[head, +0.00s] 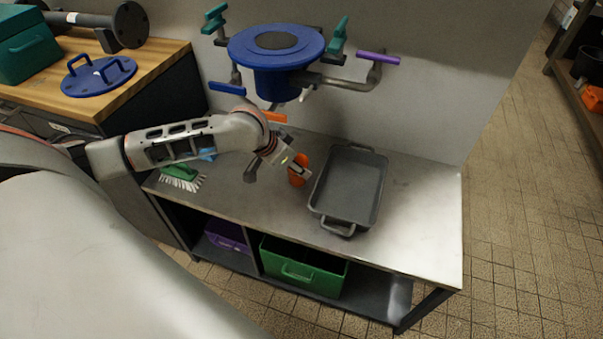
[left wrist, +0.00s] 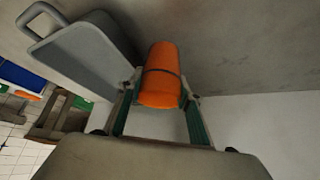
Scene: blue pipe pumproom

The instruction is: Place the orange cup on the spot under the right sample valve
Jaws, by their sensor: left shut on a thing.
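The orange cup (head: 297,172) is above or on the steel bench, just left of the grey tray. My left gripper (head: 292,163) is shut on it. In the left wrist view the orange cup (left wrist: 160,72) sits between the two fingers, a dark band around it. I cannot tell whether its base touches the bench. On the right of the blue vessel (head: 275,48), a pipe carries a valve with a purple handle (head: 378,57). I cannot make out a marked spot under it. My right gripper is not in view.
The grey tray (head: 326,212) stands close to the cup's right; it also shows in the left wrist view (left wrist: 84,60). A green brush (head: 180,172) lies at the bench's left. The steel bench (head: 420,205) is clear right of the tray. Blue (head: 227,88) and orange (head: 270,116) handles hang nearby.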

